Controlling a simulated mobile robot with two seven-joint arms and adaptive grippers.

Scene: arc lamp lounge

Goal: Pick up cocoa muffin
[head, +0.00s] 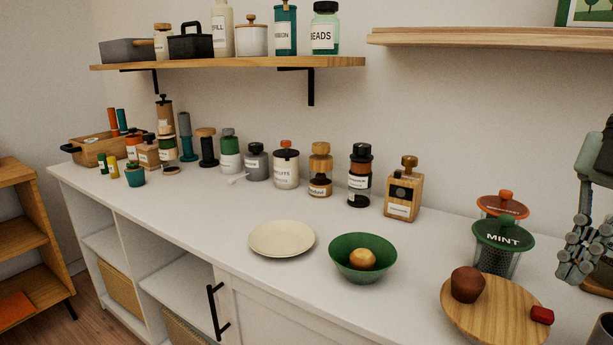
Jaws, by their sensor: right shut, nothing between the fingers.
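The cocoa muffin (468,284), a dark brown rounded lump, sits on the upper left part of a round wooden board (490,315) at the right front of the white counter. My right gripper (572,277) hangs at the right edge of the head view, above and to the right of the board. It is shut and empty, apart from the muffin. Part of its arm is cut off by the frame edge. My left gripper is not in view.
A red block (542,315) lies on the board's right side. A green-lidded mint jar (501,240) stands just behind the muffin, with an orange-lidded jar (502,204) behind it. A green bowl (345,270) holding a round tan item and a cream plate (282,239) are to the left.

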